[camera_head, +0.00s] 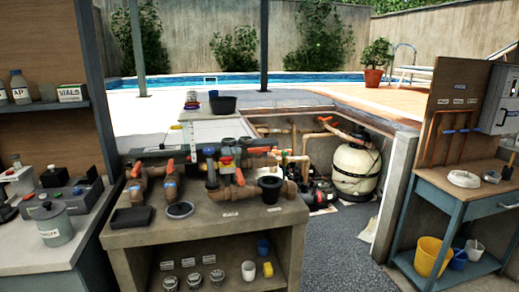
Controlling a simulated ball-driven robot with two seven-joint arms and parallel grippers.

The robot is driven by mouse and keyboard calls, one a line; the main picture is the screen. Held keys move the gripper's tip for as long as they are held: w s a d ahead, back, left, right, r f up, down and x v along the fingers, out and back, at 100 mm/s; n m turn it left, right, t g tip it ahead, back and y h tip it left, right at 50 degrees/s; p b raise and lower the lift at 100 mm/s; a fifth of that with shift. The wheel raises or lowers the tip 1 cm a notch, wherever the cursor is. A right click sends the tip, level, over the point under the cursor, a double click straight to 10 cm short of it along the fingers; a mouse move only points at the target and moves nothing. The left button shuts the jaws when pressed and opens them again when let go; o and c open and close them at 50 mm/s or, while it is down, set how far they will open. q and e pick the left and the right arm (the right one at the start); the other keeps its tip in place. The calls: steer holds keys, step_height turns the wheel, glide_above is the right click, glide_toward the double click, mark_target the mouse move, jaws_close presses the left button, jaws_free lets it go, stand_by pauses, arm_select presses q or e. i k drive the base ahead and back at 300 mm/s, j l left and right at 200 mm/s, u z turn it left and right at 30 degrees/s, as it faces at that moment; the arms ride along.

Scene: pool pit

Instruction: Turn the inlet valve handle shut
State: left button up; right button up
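Several valves with orange-red handles sit on brown pipework on a workbench (230,222) in the left middle. One orange handle (137,168) stands tilted on the left pipe. Another orange handle (169,165) is upright on the pipe beside it. A third orange handle (240,177) is on the pipe at centre. A further orange handle (260,150) lies about level behind it. I cannot read any label that tells which one is the inlet valve handle. Neither of my grippers is in view.
A black tray (131,217), a dark ring (180,210) and a black cup (270,188) stand on the bench. A beige filter tank (355,170) stands in the pit behind. A blue-grey side table (460,190) is at right. Gravel floor (345,255) between is mostly clear.

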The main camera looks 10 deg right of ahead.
mark_target(258, 151)
steer(key=i+l+z, duration=0.35)
steer(key=i, duration=0.15)
steer(key=i+z, duration=0.35)
steer(key=i, duration=0.1)
